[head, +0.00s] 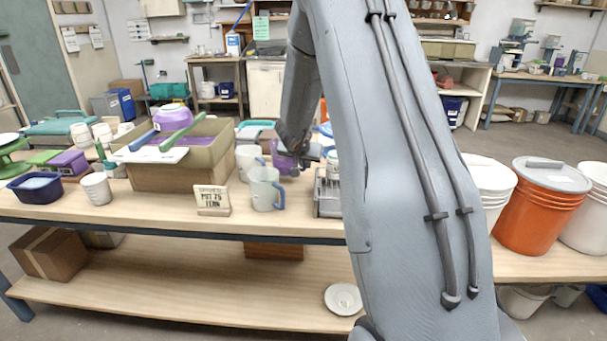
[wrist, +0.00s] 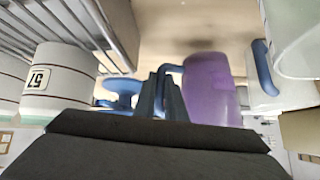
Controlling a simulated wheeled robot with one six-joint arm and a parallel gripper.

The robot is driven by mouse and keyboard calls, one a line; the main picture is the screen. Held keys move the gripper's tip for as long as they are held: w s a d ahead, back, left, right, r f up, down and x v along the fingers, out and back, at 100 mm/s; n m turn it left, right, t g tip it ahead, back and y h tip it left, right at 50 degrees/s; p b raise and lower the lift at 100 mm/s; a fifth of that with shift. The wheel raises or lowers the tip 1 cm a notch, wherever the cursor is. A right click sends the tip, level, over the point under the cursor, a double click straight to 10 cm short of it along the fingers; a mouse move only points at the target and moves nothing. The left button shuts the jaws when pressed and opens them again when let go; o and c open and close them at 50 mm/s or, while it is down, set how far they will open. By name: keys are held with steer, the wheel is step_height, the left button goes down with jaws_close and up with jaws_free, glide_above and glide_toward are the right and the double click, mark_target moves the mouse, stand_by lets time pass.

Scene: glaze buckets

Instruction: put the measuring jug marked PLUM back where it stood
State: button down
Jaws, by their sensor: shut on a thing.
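A purple measuring jug (head: 284,161) is at the middle of the table, behind a clear jug with a blue handle. In the wrist view the purple jug (wrist: 212,88) is just right of my fingers, with its handle toward them. My gripper (wrist: 160,95) is shut on that handle. In the head view my gripper (head: 304,162) is at the jug's right side, partly hidden by my arm. No PLUM mark is readable. I cannot tell whether the jug touches the table.
The clear jug (head: 264,189) stands close in front, with a white cup (head: 247,160) beside it. A wire rack (head: 327,199) is close on the right. A small sign (head: 212,199) and a cardboard box (head: 165,177) are to the left. Buckets (head: 540,213) stand far right.

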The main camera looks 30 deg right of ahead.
steer(key=shift+f+b, duration=0.35)
steer(key=shift+f, duration=1.1)
steer(key=shift+f, duration=0.1)
steer(key=c, duration=2.1)
jaws_free()
steer(key=shift+s+a+r, duration=0.1)
steer(key=shift+r, duration=0.2)
steer(key=p+v, duration=0.2)
steer(key=v, duration=0.9)
steer(key=shift+s+r, duration=0.2)
